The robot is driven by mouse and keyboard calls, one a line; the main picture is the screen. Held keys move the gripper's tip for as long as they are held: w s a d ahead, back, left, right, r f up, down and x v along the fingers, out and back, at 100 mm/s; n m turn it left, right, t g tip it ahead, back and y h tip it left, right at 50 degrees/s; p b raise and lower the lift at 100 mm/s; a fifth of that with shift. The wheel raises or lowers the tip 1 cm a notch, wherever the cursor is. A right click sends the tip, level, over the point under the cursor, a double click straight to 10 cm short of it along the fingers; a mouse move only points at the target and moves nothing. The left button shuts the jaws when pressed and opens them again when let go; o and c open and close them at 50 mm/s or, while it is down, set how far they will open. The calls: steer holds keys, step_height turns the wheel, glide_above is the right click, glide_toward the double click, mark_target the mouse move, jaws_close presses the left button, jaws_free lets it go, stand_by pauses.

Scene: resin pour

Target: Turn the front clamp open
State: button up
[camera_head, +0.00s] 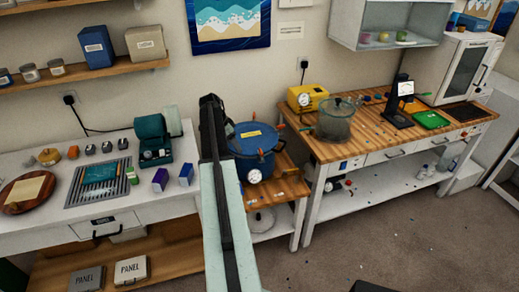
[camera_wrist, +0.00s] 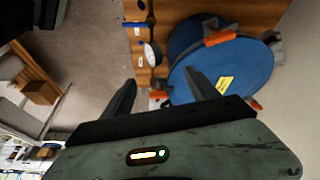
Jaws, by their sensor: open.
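The blue pressure pot (camera_head: 258,158) stands on a low wooden shelf between two benches, with orange clamps around its lid and a gauge (camera_head: 254,176) on its front. My arm hides its left side in the head view. In the wrist view the pot's blue lid (camera_wrist: 205,82) fills the upper right, with a yellow label. One orange clamp (camera_wrist: 220,37) sits at the lid's upper edge; another orange piece (camera_wrist: 158,95) shows between my fingers, partly hidden. I cannot tell which is the front clamp. My gripper (camera_wrist: 160,90) is open and empty; contact with the pot is unclear.
The right bench (camera_head: 376,142) holds a clear vessel (camera_head: 335,119), a yellow pump (camera_head: 307,97) and a black stand (camera_head: 399,103). The left bench (camera_head: 40,222) holds a green machine (camera_head: 153,139) and small boxes. The carpeted floor in front is mostly clear.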

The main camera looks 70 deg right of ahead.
mark_target(261, 151)
steer(key=s+d+m, duration=0.3)
steer(key=s+d, duration=0.4)
steer(key=s, duration=0.1)
steer(key=shift+g, duration=0.3)
steer(key=b+x, duration=0.6)
steer(key=b, duration=0.1)
steer(key=shift+w+a+f, duration=0.15)
steer(key=shift+a+f, duration=0.1)
steer(key=shift+f, duration=0.15)
steer(key=shift+d+f, duration=0.15)
steer(key=shift+f, duration=0.1)
steer(key=shift+r, duration=0.1)
steer(key=c, duration=1.4)
